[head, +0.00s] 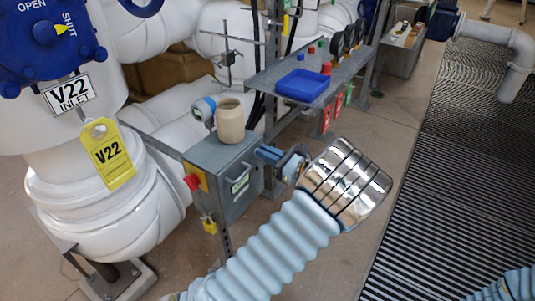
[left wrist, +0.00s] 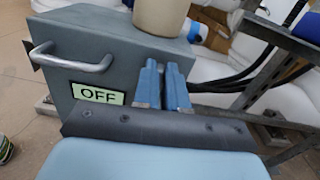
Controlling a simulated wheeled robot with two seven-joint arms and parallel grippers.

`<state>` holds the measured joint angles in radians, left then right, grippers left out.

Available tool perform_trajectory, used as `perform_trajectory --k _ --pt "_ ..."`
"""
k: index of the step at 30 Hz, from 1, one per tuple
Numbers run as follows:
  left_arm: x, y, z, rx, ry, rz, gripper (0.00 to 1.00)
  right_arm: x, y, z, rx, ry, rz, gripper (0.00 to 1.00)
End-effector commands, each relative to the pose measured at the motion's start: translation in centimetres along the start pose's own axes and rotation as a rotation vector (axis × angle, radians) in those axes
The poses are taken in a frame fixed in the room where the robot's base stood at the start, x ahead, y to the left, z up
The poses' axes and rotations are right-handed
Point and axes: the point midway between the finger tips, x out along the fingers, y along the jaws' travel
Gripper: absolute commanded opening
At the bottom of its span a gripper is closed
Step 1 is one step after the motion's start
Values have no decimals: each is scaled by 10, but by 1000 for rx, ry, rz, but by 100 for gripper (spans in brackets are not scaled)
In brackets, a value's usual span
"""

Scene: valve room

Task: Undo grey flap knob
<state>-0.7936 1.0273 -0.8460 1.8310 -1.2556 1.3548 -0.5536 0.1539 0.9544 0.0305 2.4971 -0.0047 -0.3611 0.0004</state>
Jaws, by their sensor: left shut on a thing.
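The grey box (head: 222,172) stands on a post left of centre, its front flap shut, with an "OFF" label (left wrist: 98,94) and a bar handle (left wrist: 72,62). My left gripper (head: 266,154) reaches the flap's right edge from the right. In the left wrist view its two blue fingers (left wrist: 163,88) stand close together at that edge, shut on the small grey flap knob, which they hide. My right gripper is out of view; only a bit of my right sleeve shows at the lower right.
A beige jar (head: 230,121) stands on the box. A red knob (head: 192,183) and yellow padlock (head: 209,225) are on its left side. A shelf with a blue tray (head: 301,85) is behind. The white V22 valve pipe (head: 110,215) stands left. Grating (head: 450,200) lies right.

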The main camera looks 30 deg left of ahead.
Motion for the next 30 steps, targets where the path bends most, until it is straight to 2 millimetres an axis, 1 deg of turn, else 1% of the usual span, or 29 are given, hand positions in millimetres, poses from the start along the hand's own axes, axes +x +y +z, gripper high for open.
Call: perform_trajectory --k 5,14,23,30 --pt "0 2 -1 -118 1 0 0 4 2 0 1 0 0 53" --pt "0 6 -3 -398 1 0 0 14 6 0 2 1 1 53" --pt "0 9 -7 -683 1 0 0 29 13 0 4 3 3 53" --pt "0 12 -10 -911 1 1 0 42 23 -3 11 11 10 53"
